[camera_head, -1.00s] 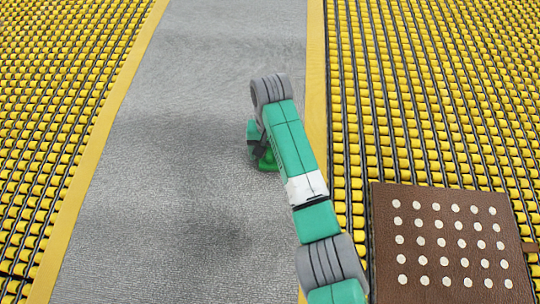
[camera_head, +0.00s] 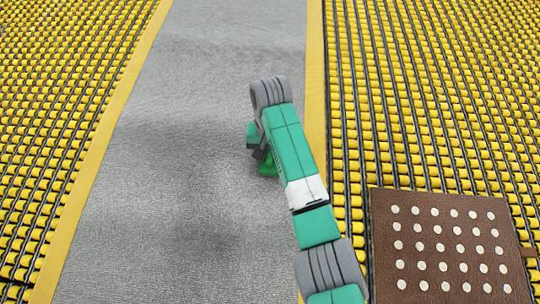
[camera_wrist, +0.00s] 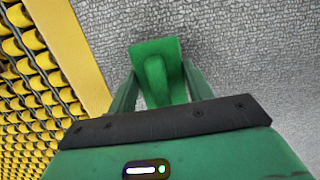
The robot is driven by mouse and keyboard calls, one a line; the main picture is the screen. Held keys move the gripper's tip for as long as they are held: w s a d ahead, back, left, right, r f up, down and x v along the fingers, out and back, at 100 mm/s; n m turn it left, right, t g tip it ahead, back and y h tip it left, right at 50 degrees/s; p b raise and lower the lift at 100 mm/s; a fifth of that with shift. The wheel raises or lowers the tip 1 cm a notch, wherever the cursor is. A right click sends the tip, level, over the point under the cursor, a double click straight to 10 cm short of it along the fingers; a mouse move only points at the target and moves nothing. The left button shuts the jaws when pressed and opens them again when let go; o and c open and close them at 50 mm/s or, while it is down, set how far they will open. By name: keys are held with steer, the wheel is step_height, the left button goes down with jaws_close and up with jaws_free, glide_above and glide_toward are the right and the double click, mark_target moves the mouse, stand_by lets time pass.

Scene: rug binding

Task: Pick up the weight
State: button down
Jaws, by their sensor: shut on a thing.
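The weight (camera_wrist: 145,53) is a green block with a raised, rounded handle, seen in the wrist view between my gripper's fingers. My gripper (camera_wrist: 158,88) is shut on its handle, one finger on each side. In the head view the weight (camera_head: 268,169) shows as a small green patch below the end of my arm, over the grey rug (camera_head: 190,200). My arm hides much of it and the fingers there. I cannot tell clearly whether the weight's base touches the rug.
Yellow binding strips (camera_head: 317,100) run along the rug's edges. Beds of yellow rollers (camera_head: 440,90) lie on both sides. A brown mat with rows of pale dots (camera_head: 384,245) lies at the lower right. The rug around the weight is clear.

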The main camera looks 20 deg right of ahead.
step_height(320, 180, up, 3)
steer(key=shift+w+f+p, duration=0.1)
steer(key=shift+f+p, duration=0.1)
steer(key=shift+p, duration=0.25)
steer(key=shift+s+a+r, duration=0.1)
steer(key=shift+s, duration=0.2)
steer(key=s+a+p, duration=0.1)
steer(key=s+p, duration=0.2)
steer(key=s, duration=0.1)
steer(key=s+a+p, duration=0.2)
steer(key=s+p, duration=0.2)
steer(key=s, duration=0.1)
steer(key=s+a+r+p, duration=0.1)
steer(key=s+p, duration=0.2)
steer(key=s, duration=0.2)
steer(key=shift+a+r, duration=0.1)
steer(key=shift+a, duration=0.15)
steer(key=shift+s+a+p, duration=0.1)
steer(key=shift+s+p, duration=0.25)
